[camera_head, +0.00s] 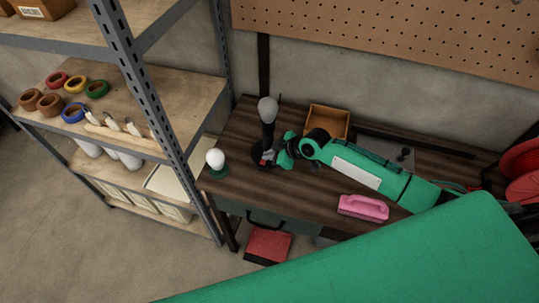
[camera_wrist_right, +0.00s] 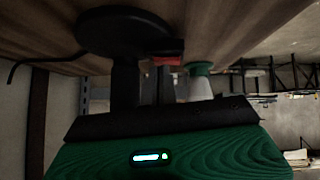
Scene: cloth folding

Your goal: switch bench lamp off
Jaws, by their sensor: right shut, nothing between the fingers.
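The bench lamp (camera_head: 267,112) is a black post with a pale rounded head, standing on the dark bench left of its middle. I cannot tell whether it is lit. In the right wrist view, which is upside down, its round black base (camera_wrist_right: 122,30) rests on the bench. A small red part (camera_wrist_right: 168,60) shows by the base and may be its switch. My right gripper (camera_head: 268,158) is shut and empty, low beside the lamp's base. The arm partly hides the base, and I cannot tell whether the fingertips touch it. My left gripper is out of view.
A white bulb-shaped item on a green foot (camera_head: 217,161) stands left of the lamp. A wooden box (camera_head: 328,120) is behind my right arm, and a pink brush (camera_head: 363,208) lies in front. A metal shelf (camera_head: 150,85) stands left. A pegboard (camera_head: 400,38) backs the bench.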

